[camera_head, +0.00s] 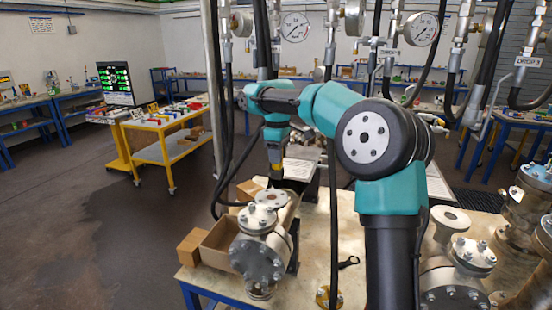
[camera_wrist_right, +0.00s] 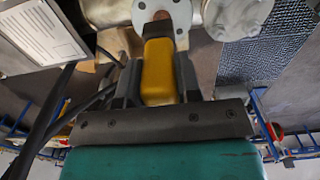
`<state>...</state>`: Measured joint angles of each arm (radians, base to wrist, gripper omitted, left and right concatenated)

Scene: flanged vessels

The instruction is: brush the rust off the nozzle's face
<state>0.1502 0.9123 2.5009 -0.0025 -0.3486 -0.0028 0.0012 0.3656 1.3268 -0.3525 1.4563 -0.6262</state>
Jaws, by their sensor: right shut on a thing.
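My right gripper (camera_head: 275,160) is shut on a brush with a yellow handle (camera_wrist_right: 158,70), pointing down above the vessel. In the right wrist view the brush's dark tip (camera_wrist_right: 160,28) overlaps a pale, bolt-holed nozzle flange (camera_wrist_right: 182,12). I cannot tell whether the tip touches the face. In the head view this nozzle (camera_head: 271,197) faces up on the grey flanged vessel (camera_head: 258,238), just below the gripper. My left gripper is not in view.
A cardboard box (camera_head: 220,240) stands left of the vessel on the bench, and a small carton (camera_head: 191,247) beside it. More flanged vessels (camera_head: 455,265) stand at the right. Hoses and gauges (camera_head: 295,27) hang above. A dark wrench (camera_head: 348,262) lies on the bench.

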